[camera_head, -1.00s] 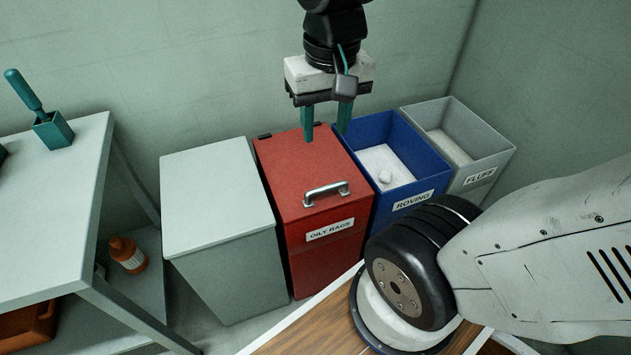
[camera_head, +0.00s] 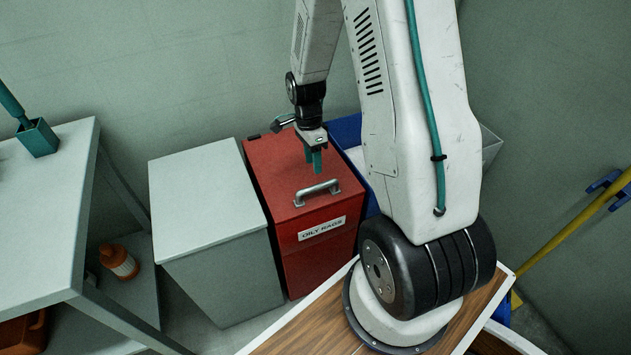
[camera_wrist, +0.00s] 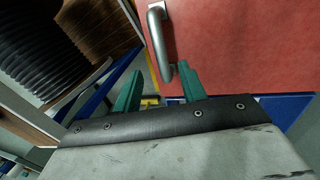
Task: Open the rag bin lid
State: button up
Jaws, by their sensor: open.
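The rag bin (camera_head: 322,262) is red, with an "OILY RAGS" label on its front. Its red lid (camera_head: 277,172) is shut and carries a metal bar handle (camera_head: 318,190) near the front edge. In the head view my gripper (camera_head: 314,168) points down above the lid, behind the handle. In the wrist view the handle (camera_wrist: 157,42) shows beyond the fingertips of my gripper (camera_wrist: 160,82), its near end close to the right finger. The teal fingers are apart with nothing between them. I cannot tell whether a finger touches the handle.
A grey closed bin (camera_head: 205,190) stands close on the left. A blue bin (camera_head: 346,131) on the right is mostly hidden by my arm. A grey workbench (camera_head: 45,225) with a teal holder (camera_head: 37,139) stands farther left. A yellow pole (camera_head: 570,235) leans at the right.

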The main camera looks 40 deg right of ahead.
aim_at(316, 185)
jog(key=f, duration=0.2)
jog(key=s+f, duration=0.1)
jog(key=f, duration=0.4)
jog(key=shift+s+a+f, duration=0.15)
jog(key=shift+s+f, duration=0.1)
jog(key=shift+f, duration=0.15)
jog(key=shift+c, duration=0.2)
grip_shut()
